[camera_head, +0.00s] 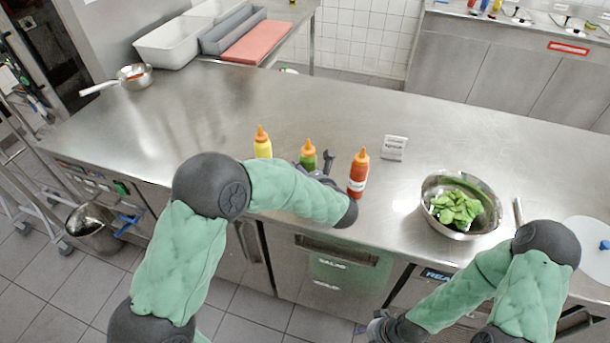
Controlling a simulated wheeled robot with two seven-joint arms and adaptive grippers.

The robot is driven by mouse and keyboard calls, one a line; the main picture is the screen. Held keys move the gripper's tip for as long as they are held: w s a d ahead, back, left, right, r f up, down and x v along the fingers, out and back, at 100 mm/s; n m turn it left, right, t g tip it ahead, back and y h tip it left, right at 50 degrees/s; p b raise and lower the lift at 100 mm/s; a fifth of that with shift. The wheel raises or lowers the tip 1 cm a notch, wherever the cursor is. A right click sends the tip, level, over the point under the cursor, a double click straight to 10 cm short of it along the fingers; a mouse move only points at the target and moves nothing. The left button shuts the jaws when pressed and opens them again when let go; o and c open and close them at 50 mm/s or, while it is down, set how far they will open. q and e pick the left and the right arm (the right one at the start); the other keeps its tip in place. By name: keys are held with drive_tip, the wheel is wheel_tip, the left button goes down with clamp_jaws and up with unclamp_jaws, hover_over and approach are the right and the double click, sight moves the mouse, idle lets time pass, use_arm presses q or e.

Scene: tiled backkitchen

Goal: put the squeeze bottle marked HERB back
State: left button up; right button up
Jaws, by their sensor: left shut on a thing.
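A green squeeze bottle (308,156) with an orange cap stands on the steel counter, partly hidden by my left gripper and forearm. I cannot read its marking from here. My left gripper (317,162) is shut on this green bottle, and its dark fingers show at the bottle's right side. A yellow squeeze bottle (262,146) stands to its left and a red squeeze bottle (358,175) with a white label stands to its right.
A steel bowl of green leaves (433,213) is on the right, near a white round board (590,237). A saucepan (135,78) sits at the far left. The counter (220,110) behind the bottles is clear.

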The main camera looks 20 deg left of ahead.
use_arm(q)
drive_tip(key=shift+f, duration=0.1)
drive_tip(key=o, duration=0.7)
drive_tip(key=shift+r, duration=0.3)
drive_tip(key=p+v, duration=0.2)
drive_tip(key=v, duration=1)
drive_tip(key=shift+f+p, duration=0.15)
drive_tip(key=shift+p, duration=0.25)
